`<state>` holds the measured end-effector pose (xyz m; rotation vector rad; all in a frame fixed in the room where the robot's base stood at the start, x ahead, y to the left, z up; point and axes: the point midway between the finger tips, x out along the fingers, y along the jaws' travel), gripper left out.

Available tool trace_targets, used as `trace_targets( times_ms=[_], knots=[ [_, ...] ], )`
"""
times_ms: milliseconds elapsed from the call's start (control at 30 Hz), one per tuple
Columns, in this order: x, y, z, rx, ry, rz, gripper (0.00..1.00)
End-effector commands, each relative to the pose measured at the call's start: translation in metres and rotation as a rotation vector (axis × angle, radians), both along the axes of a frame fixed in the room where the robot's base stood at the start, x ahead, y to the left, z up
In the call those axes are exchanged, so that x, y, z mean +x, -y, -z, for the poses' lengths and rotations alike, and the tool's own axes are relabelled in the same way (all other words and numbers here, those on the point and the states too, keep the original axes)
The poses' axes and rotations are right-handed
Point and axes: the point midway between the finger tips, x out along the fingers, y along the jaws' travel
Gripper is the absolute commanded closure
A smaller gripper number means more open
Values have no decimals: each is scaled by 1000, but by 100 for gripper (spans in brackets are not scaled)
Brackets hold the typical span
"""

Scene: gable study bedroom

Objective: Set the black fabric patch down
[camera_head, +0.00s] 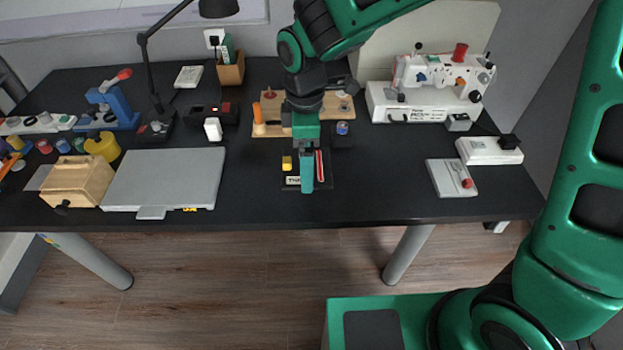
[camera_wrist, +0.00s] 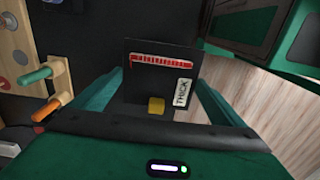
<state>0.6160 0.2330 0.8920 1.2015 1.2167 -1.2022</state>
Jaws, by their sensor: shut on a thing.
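My gripper (camera_head: 307,188) points down over the front middle of the black table. In the wrist view, its two green fingers (camera_wrist: 160,82) stand on either side of a dark patch-like area, the black fabric patch (camera_wrist: 143,84). My gripper is shut on it. Its edges are hard to tell against the dark square board (camera_wrist: 190,57) beneath. That board carries a red strip (camera_wrist: 162,61), a white "THICK" label (camera_wrist: 182,92) and a small yellow block (camera_wrist: 156,105). Whether the patch touches the board cannot be told. In the head view, my gripper hides the board's middle.
A wooden rack (camera_head: 268,129) stands just behind the board. A grey flat panel (camera_head: 165,178) lies to the left. A white sewing machine (camera_head: 430,95) stands at the back right, and a white plate (camera_head: 450,178) lies in front of it.

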Motion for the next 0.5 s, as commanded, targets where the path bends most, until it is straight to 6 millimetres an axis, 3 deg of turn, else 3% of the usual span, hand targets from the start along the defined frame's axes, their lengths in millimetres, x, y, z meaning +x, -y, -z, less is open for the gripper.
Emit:
trace_targets(
  times_ms=[100, 200, 500],
  knots=[
    [-19, -16, 3, -1, 0, -2, 30],
    [-25, -20, 6, -2, 0, 1, 30],
    [7, 14, 36, -4, -2, 6, 30]
  ],
)
